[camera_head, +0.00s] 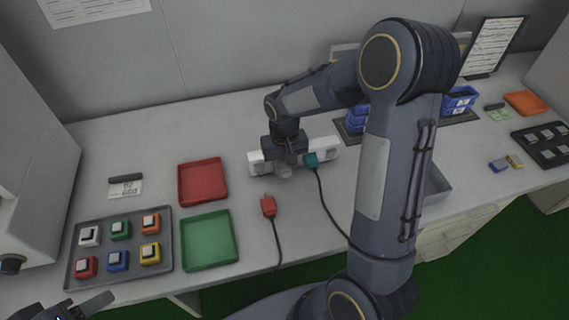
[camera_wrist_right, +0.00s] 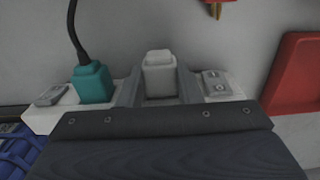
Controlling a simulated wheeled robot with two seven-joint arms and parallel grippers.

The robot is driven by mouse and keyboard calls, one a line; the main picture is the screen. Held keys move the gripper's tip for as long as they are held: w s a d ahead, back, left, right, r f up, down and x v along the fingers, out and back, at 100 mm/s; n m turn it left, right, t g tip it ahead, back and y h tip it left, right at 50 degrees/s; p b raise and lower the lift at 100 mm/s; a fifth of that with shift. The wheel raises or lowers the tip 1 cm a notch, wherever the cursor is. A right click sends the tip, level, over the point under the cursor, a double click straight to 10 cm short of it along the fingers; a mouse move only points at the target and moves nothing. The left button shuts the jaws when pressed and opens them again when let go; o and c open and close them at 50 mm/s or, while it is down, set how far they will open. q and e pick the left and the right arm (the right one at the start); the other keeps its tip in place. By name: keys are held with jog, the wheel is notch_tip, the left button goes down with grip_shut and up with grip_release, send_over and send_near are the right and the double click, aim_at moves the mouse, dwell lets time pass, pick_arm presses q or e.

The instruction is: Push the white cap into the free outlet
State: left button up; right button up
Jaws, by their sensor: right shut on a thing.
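My right gripper (camera_head: 285,163) is over the white power strip (camera_head: 325,150), pointing down. In the right wrist view its two fingers (camera_wrist_right: 158,88) are shut on the white cap (camera_wrist_right: 159,72), one on each side. The cap is at the strip, between a teal plug (camera_wrist_right: 92,82) and a bare outlet (camera_wrist_right: 217,84). The cap's underside is hidden, so I cannot tell whether it is seated. In the head view the teal plug (camera_head: 312,160) sits in the strip right of my gripper. My left gripper (camera_head: 85,306) is partly in view at the bottom left.
A red plug (camera_head: 268,206) with a cord lies in front of the strip. A red tray (camera_head: 203,181) and a green tray (camera_head: 208,240) are to the left. A grey tray (camera_head: 167,262) holds several coloured blocks. Blue bins (camera_head: 459,100) stand at the right.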

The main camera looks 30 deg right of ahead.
jog(key=shift+w+d, duration=0.1)
jog(key=shift+w, duration=0.4)
dwell(0.9)
jog(key=o, duration=1.1)
jog(key=shift+c, duration=0.2)
jog(key=shift+r, duration=0.1)
notch_tip(320, 180, up, 7)
jog(key=shift+s+r, duration=0.15)
jog(key=shift+r, duration=0.4)
jog(key=s+a+r+t+y+p, duration=0.1)
jog(key=s+r+t, duration=0.1)
jog(key=s, duration=0.5)
jog(key=s+a+r+t+y, duration=0.1)
jog(key=s+a+r, duration=0.1)
jog(key=s, duration=0.5)
jog(key=s+a+r+n+t+y+p, duration=0.1)
jog(key=s+a+r+t, duration=0.1)
jog(key=s+r, duration=0.2)
jog(key=s, duration=0.3)
jog(key=shift+s+a+r+t+y+p, duration=0.15)
jog(key=shift+s+r+t+y+p, duration=0.15)
jog(key=shift+r+y, duration=0.1)
